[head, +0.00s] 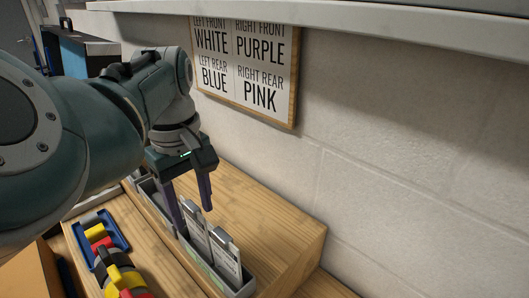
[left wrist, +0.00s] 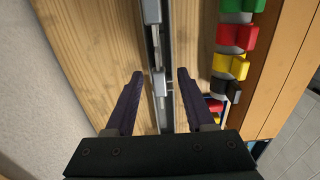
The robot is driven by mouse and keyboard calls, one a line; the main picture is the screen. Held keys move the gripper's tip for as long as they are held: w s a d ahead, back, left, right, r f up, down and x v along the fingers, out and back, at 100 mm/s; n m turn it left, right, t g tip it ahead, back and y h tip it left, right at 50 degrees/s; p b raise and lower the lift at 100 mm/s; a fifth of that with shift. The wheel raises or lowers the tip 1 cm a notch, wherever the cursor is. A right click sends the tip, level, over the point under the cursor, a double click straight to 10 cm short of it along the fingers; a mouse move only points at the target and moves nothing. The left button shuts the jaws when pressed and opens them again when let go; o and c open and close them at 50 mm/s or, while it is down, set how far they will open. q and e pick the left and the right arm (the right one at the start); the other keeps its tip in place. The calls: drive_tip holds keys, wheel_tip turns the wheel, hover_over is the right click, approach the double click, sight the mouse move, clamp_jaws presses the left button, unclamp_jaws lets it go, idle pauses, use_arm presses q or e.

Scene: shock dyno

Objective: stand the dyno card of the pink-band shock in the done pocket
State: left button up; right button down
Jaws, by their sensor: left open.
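A narrow grey card rack (head: 243,290) stands along the wooden bench, and upright cards stand in it. One card (head: 197,228) is by my left gripper's fingers, and another card (head: 226,256) stands nearer the rack's front end. I cannot read their print or see a pink band. My left gripper (head: 195,222) is open, pointing down over the rack. In the left wrist view its fingers (left wrist: 160,74) straddle the rack, with thin card edges (left wrist: 157,50) between them; I cannot tell whether they touch. My right gripper is out of view.
A wall sign (head: 245,62) pairs right rear with pink. A blue tray (head: 122,241) holds yellow and red pieces. Coloured clamp-like parts (head: 122,277) sit left of the rack. A raised wooden block (head: 270,225) fills the space between rack and wall.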

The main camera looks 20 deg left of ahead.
use_arm(q)
wheel_tip(320, 180, up, 9)
drive_tip(key=shift+r, duration=0.1)
drive_tip(key=shift+a+r, duration=0.1)
drive_tip(key=shift+r, duration=0.05)
drive_tip(key=s+a+f+m+t+y, duration=0.25)
drive_tip(key=s+a+f+m, duration=0.3)
drive_tip(key=s, duration=0.35)
drive_tip(key=s+d+m+t+h, duration=0.1)
drive_tip(key=s+d+m+h, duration=0.1)
drive_tip(key=s+d+m, duration=0.85)
wheel_tip(320, 180, up, 31)
drive_tip(key=s+d+p, duration=0.1)
drive_tip(key=p, duration=3)
drive_tip(key=shift+s+d+f+h, duration=0.15)
drive_tip(key=shift+s+d+h, duration=0.1)
drive_tip(key=shift+h, duration=0.1)
drive_tip(key=shift+f, duration=0.1)
